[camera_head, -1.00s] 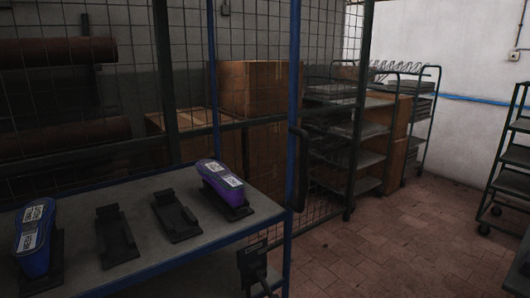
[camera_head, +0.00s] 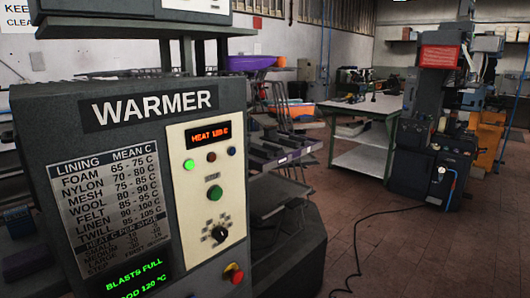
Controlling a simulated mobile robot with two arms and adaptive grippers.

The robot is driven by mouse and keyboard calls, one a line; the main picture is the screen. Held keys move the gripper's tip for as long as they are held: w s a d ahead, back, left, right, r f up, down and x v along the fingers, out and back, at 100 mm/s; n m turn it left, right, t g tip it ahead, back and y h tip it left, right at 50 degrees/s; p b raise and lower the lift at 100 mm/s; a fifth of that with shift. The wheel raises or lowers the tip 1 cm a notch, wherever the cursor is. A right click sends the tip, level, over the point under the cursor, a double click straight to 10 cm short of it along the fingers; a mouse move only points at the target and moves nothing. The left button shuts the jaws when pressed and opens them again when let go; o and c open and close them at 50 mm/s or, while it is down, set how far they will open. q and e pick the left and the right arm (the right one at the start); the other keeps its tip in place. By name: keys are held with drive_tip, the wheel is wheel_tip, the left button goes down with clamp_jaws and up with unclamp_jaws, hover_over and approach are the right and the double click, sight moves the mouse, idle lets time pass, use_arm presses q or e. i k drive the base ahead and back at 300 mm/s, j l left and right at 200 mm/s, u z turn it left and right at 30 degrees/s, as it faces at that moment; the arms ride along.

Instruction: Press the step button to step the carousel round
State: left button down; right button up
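A dark grey machine marked WARMER (camera_head: 152,106) fills the left of the head view. Its pale control panel (camera_head: 206,160) carries a red-lit HEAT display (camera_head: 208,136), small lamps and a green push button (camera_head: 213,193). The label above that button is too small to read, so I cannot tell if it is the step button. Just right of the machine stands a stand with dark holders (camera_head: 280,152) on radiating arms, partly hidden by the machine; it looks like the carousel. A purple item (camera_head: 255,62) sits high on it. Neither gripper is in view.
A table (camera_head: 362,158) and another grey machine (camera_head: 435,130) stand further back. A black cable (camera_head: 358,240) lies across the otherwise open tiled floor at right.

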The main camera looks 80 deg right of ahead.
sight(216, 194)
drive_tip(key=z, duration=2.45)
